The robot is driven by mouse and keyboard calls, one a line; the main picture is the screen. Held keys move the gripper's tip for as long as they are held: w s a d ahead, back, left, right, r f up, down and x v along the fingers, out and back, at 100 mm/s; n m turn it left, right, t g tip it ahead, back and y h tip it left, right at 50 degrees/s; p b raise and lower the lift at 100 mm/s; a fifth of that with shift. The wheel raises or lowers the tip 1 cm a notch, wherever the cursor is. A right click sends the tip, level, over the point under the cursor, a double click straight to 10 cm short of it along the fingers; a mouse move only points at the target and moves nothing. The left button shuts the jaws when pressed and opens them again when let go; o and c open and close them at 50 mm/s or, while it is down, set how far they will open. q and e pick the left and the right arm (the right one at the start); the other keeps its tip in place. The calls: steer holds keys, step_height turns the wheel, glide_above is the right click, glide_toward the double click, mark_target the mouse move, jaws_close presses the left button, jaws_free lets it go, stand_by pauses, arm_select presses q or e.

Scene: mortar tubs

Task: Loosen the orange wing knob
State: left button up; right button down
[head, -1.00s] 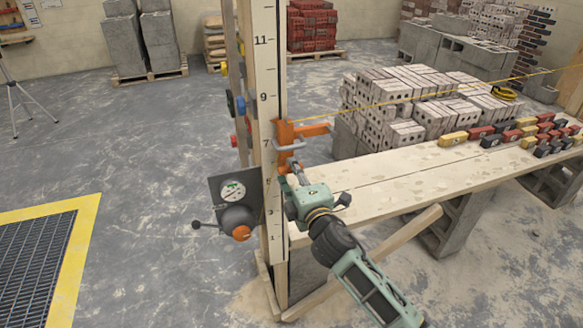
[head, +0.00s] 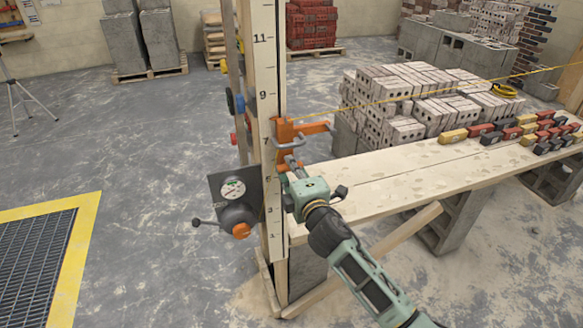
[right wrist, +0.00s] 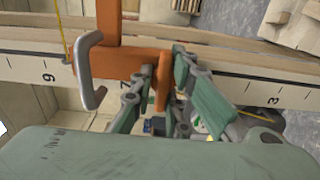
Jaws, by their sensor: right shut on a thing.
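An orange clamp (head: 285,134) sits on the upright numbered wooden post (head: 268,110), near the 7 mark, with a grey hooked bar (head: 290,143) at its front. The clamp also shows in the right wrist view (right wrist: 112,62). There, the orange wing knob (right wrist: 163,80) hangs from it as a narrow upright piece. My right gripper (right wrist: 160,90) is shut on this wing, with one finger on each side. In the head view my right gripper (head: 290,168) is just below the clamp, and the knob is mostly hidden. My left gripper is out of view.
A grey box with a dial (head: 233,189) and a round orange knob (head: 241,231) is on the post, left of my gripper. A yellow string (head: 420,103) runs right from the clamp. A plank bench (head: 400,170) with several coloured blocks extends right.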

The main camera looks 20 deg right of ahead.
steer(key=shift+n, duration=0.4)
steer(key=n+p, duration=0.1)
steer(key=n, duration=0.2)
steer(key=n+p, duration=0.2)
steer(key=n, duration=0.3)
steer(key=shift+a+n, duration=0.1)
steer(key=shift+n, duration=0.2)
steer(key=n+p, duration=0.2)
steer(key=n, duration=0.2)
steer(key=shift+a, duration=0.1)
steer(key=shift+f+n+p, duration=0.15)
steer(key=shift+n+p, duration=0.8)
steer(key=shift+n, duration=1.25)
steer(key=c, duration=1.7)
jaws_free()
